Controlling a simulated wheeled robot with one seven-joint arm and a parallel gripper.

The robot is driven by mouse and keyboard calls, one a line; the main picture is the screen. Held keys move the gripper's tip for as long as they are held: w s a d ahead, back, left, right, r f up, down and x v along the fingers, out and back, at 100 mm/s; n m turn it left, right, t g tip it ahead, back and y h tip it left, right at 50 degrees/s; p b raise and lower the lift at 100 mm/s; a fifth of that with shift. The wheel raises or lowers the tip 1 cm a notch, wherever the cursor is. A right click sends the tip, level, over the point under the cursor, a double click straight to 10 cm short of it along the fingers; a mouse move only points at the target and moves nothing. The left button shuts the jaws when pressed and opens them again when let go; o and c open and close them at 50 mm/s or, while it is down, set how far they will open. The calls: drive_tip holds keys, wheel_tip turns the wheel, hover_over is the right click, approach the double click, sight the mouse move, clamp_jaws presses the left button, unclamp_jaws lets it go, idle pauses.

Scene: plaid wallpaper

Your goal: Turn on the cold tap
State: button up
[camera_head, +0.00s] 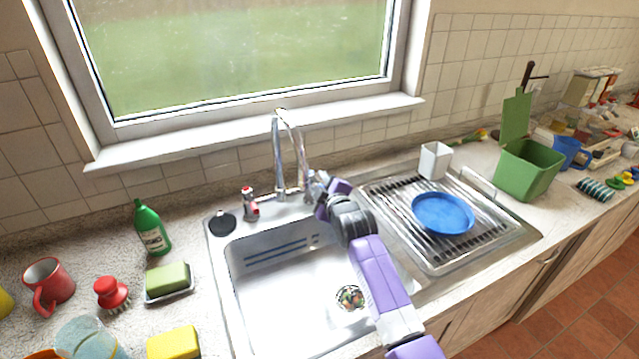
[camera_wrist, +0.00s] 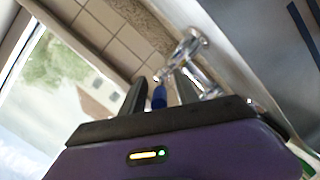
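The sink mixer has a tall chrome spout (camera_head: 279,150). The red-marked tap (camera_head: 250,205) stands left of it. The cold tap (camera_head: 311,184) is right of the spout, mostly hidden behind my gripper (camera_head: 320,196) in the head view. In the wrist view, the blue part of the cold tap (camera_wrist: 159,96) shows between the two dark fingers of my gripper (camera_wrist: 160,92). The fingers are apart, with visible gaps at the blue part. Whether either finger touches the tap cannot be told. No water is visible below the spout.
The sink basin (camera_head: 270,312) lies below my arm. A blue plate (camera_head: 443,213) and white cup (camera_head: 435,160) are on the drainer (camera_head: 480,237) to the right. A green bottle (camera_head: 151,228) and sponge (camera_head: 167,280) stand left. The window wall is close behind the taps.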

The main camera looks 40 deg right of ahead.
drive_tip(key=shift+w+d, duration=0.1)
drive_tip(key=shift+w, duration=0.1)
clamp_jaws()
drive_tip(key=shift+f, duration=0.1)
idle(1.3)
